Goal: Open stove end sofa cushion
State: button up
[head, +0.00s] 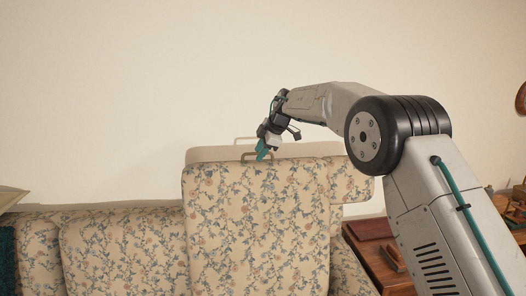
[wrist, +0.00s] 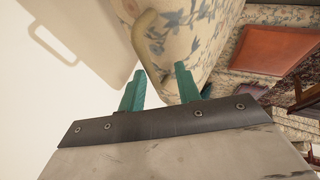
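The floral sofa cushion (head: 255,225) stands raised upright above the rest of the sofa, with a tan loop handle (head: 257,156) on its top edge. In the wrist view the handle (wrist: 144,45) curves beside the floral fabric (wrist: 187,35), just beyond my fingertips. My gripper (head: 263,152) is at the cushion's top edge, by the handle. Its two teal fingers (wrist: 158,82) are apart, with the handle's near end in line with the gap between them. I cannot tell whether a finger touches the handle.
The floral sofa (head: 115,250) extends left, with a pale pillow (head: 10,198) and a dark teal throw (head: 7,255) at its end. A wooden table (head: 385,262) with a reddish-brown flat item (head: 369,229) stands at right. A plain wall (head: 130,90) is behind.

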jog(key=v, duration=0.7)
jog(key=shift+s+r, duration=0.15)
jog(key=shift+r, duration=0.15)
jog(key=shift+d, duration=0.2)
